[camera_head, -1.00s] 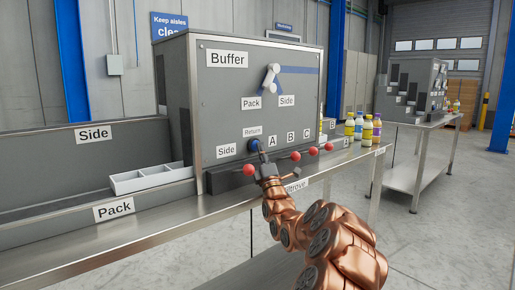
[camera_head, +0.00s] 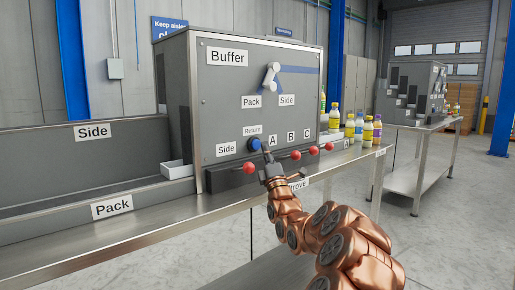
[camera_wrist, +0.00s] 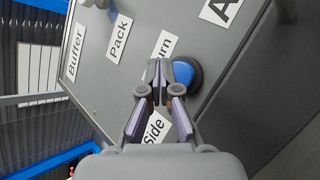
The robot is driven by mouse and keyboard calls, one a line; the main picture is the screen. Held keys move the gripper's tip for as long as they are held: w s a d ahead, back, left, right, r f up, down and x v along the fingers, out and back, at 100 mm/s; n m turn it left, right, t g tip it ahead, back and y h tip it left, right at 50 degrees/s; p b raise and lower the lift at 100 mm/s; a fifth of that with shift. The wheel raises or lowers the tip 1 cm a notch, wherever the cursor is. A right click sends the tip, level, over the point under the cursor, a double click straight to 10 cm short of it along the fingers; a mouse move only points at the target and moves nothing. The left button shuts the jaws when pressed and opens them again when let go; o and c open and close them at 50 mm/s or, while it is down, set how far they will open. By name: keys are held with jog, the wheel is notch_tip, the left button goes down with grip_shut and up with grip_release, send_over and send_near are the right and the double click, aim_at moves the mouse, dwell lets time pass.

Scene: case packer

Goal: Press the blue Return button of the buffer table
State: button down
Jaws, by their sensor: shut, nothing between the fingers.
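The blue Return button (camera_head: 254,144) sits on the grey front panel of the Buffer box (camera_head: 225,95), under a "Return" label. In the wrist view the round blue button (camera_wrist: 185,73) has a dark collar and lies just right of my fingertips, partly hidden by a finger. My gripper (camera_head: 266,150) is in front of the panel, at the button's lower right edge. In the wrist view my gripper (camera_wrist: 160,68) has its fingertips together, with nothing between them. I cannot tell whether they touch the button.
Red ball knobs (camera_head: 296,155) line the panel's lower edge close to my gripper. A white tray (camera_head: 176,170) partly shows at the box's left side. Several bottles (camera_head: 359,127) stand on the right of the table. Floor at the right is open.

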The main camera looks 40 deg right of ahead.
jog(key=s+b, duration=0.5)
jog(key=shift+s+b, duration=0.35)
jog(key=shift+s, duration=0.05)
dwell(0.5)
